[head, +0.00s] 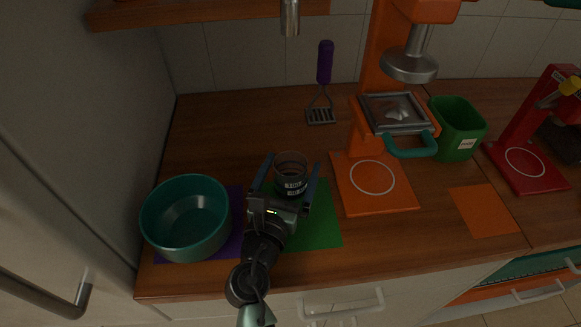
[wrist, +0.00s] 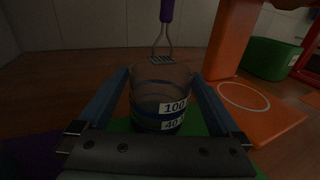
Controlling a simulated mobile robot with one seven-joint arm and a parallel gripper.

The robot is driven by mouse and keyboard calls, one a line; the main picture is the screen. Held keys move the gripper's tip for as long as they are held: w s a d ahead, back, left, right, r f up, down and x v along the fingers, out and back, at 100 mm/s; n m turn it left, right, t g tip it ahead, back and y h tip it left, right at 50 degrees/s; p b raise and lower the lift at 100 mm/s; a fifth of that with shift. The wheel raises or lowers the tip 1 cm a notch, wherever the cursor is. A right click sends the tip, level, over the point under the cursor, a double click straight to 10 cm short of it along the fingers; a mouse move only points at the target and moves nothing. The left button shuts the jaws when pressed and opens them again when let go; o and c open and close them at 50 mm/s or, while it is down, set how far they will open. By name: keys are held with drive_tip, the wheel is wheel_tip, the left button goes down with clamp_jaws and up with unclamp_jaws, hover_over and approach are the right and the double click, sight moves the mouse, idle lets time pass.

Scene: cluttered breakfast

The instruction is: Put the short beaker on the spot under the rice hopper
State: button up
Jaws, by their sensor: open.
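A clear short beaker (head: 291,178) with white labels and a dark band stands upright on the green mat (head: 322,222). It also shows in the wrist view (wrist: 160,95), where the labels read 100 and 40. My gripper (head: 293,160) is open, with one finger on each side of the beaker; I cannot tell whether they touch it. An orange machine (head: 370,70) has a base (head: 395,198) with a white ring (head: 372,177). A red machine (head: 527,140) at the right has a ringed base too. I cannot tell which is the rice hopper.
A teal bowl (head: 187,238) stands on a purple mat (head: 232,236) at the left. A teal-handled tray (head: 411,148) projects above the orange base. A green bin (head: 462,142) and an orange mat (head: 484,212) are farther right.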

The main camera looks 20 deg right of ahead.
drive_tip(key=shift+r, duration=0.25)
drive_tip(key=v, duration=1.2)
drive_tip(key=shift+s, duration=0.1)
drive_tip(key=w+a+r+m+t+y, duration=0.15)
drive_tip(key=w+r+m, duration=0.25)
drive_tip(key=r+m, duration=0.55)
drive_tip(key=w+r+m+t+y, duration=0.1)
drive_tip(key=w+r+m+t, duration=0.35)
drive_tip(key=r, duration=0.75)
drive_tip(key=s+a+r+m+t+y, duration=0.2)
drive_tip(key=s+r+m+y, duration=0.1)
drive_tip(key=r, duration=0.6)
drive_tip(key=s+a+r+m+t+y, duration=0.2)
drive_tip(key=r+m, duration=0.4)
drive_tip(key=r, duration=0.3)
drive_tip(key=s+a+r+m+t+y, duration=0.3)
drive_tip(key=s+r+m+y, duration=0.1)
drive_tip(key=r, duration=0.5)
drive_tip(key=s+m, duration=0.1)
drive_tip(key=s, duration=0.1)
drive_tip(key=shift+s, duration=0.3)
drive_tip(key=shift+a+f, duration=0.1)
